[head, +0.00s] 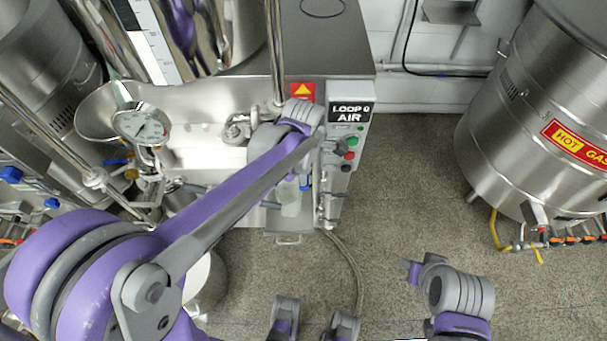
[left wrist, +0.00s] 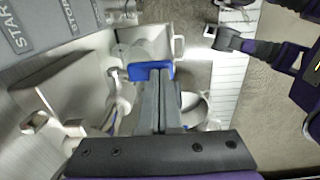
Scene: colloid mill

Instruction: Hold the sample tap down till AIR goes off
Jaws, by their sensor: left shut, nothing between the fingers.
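The sample tap has a blue handle (left wrist: 150,70), which lies right at my left fingertips in the left wrist view. In the head view a little blue of the tap (head: 305,187) shows below my left arm. My left gripper (left wrist: 160,82) is shut and empty, its tips over the handle; whether they press it I cannot tell. In the head view my left arm hides most of this gripper. The black display (head: 348,113) reads "LOOP 0" and "AIR" in white letters. My right gripper (head: 413,272) is over the floor, away from the machine; its fingers are unclear.
A clear jar (head: 290,205) stands below the tap, above a small tray with a handle (left wrist: 179,47). The control box has green and red buttons (head: 350,155). A gauge (head: 141,124) is at left. A steel drum marked "HOT" (head: 500,150) stands at right, with open floor between.

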